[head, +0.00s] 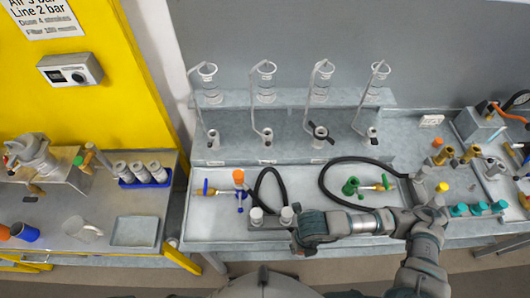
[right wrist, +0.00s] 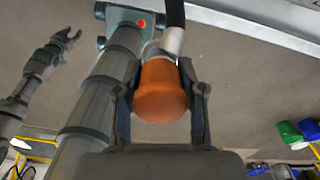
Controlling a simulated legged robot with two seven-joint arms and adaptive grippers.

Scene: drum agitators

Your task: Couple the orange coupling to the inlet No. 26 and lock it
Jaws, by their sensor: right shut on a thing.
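My right gripper (right wrist: 161,92) is shut on the orange coupling (right wrist: 160,98), with one finger on each side. A pale sleeve and black hose (right wrist: 174,15) run up from the coupling. In the head view the right arm reaches left, with its gripper (head: 297,242) at the bench's front edge; I cannot make out the coupling there. My left gripper (right wrist: 67,40) shows small in the right wrist view, fingers apart and empty; it is not seen in the head view. Several stations with glass funnels stand along the back; their labels are too small to read, so I cannot tell inlet No. 26.
Two pale cylinders, one (head: 256,216) left of the other, stand near the front edge. A black hose (head: 335,165) loops across the bench. A yellow-framed table stands left.

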